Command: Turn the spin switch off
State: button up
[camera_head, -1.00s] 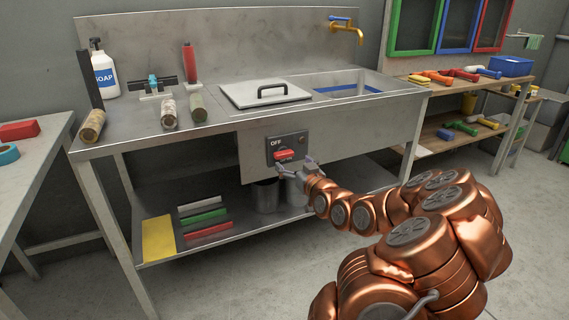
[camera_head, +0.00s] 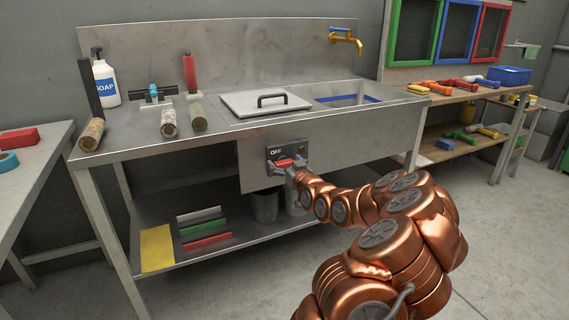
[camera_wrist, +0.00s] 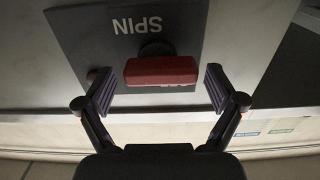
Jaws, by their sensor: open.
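The spin switch is a red bar handle (camera_wrist: 160,71) on a dark square plate (camera_wrist: 110,40) marked SPIN, which appears upside down in the wrist view. In the head view the red handle (camera_head: 285,162) sits on the sink bench's front panel, under the word OFF, and lies roughly level. My gripper (camera_wrist: 160,90) is open, with one finger on each side of the handle's ends and a gap at each side. In the head view my gripper (camera_head: 285,168) is right at the switch and covers part of the plate.
The steel sink bench (camera_head: 215,133) carries a lidded basin (camera_head: 265,102), a soap bottle (camera_head: 106,82) and several cylinders. Its lower shelf holds coloured bars and grey containers (camera_head: 265,207). A side table (camera_head: 30,170) stands at left. A tool bench (camera_head: 470,95) stands at right.

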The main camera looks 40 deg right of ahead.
jog(key=shift+w, duration=0.2)
jog(key=shift+c, duration=0.2)
jog(key=c, duration=1.1)
